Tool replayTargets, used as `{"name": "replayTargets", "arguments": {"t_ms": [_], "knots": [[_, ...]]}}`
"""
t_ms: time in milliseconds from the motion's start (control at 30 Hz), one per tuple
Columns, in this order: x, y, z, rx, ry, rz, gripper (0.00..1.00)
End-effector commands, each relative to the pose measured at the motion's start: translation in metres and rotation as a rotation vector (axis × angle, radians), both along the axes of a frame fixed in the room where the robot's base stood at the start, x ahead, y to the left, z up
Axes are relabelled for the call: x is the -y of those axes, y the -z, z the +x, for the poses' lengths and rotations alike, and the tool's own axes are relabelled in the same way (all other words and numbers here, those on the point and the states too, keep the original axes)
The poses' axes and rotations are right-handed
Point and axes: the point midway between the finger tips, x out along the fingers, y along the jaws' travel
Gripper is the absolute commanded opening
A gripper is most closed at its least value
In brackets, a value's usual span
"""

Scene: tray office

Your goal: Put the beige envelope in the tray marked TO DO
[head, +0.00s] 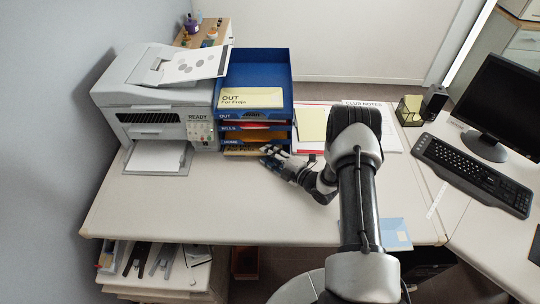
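A blue stack of letter trays (285,72) stands beside the printer. Its front labels read OUT, BILLS and what looks like HOME; a label below that is too small to read, and I cannot make out TO DO. A pale yellow-beige envelope or card (250,98), marked "OUT For Freja", lies in the top tray. A plain pale yellow piece (313,124) lies on papers right of the stack; I cannot tell which is the beige envelope. Tan paper shows inside the lower trays. My gripper (270,156) is low at the stack's front right corner. Its fingers are too small to read.
A white printer (165,100) stands left of the trays. Papers marked CLUB NOTES (385,125), a note holder (409,110), a keyboard (473,174) and a monitor (505,100) are to the right. A blue folder (395,233) lies at the front edge. The desk's front left is clear.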

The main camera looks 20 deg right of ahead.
Motion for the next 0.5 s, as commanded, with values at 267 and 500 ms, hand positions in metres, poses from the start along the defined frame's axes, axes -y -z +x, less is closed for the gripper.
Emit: {"name": "replayTargets", "arguments": {"t_ms": [267,500], "knots": [[0.008,-0.002,-0.011,0.0,0.003,-0.001,0.31],[0.031,-0.011,-0.054,0.0,0.005,0.001,0.31]]}}
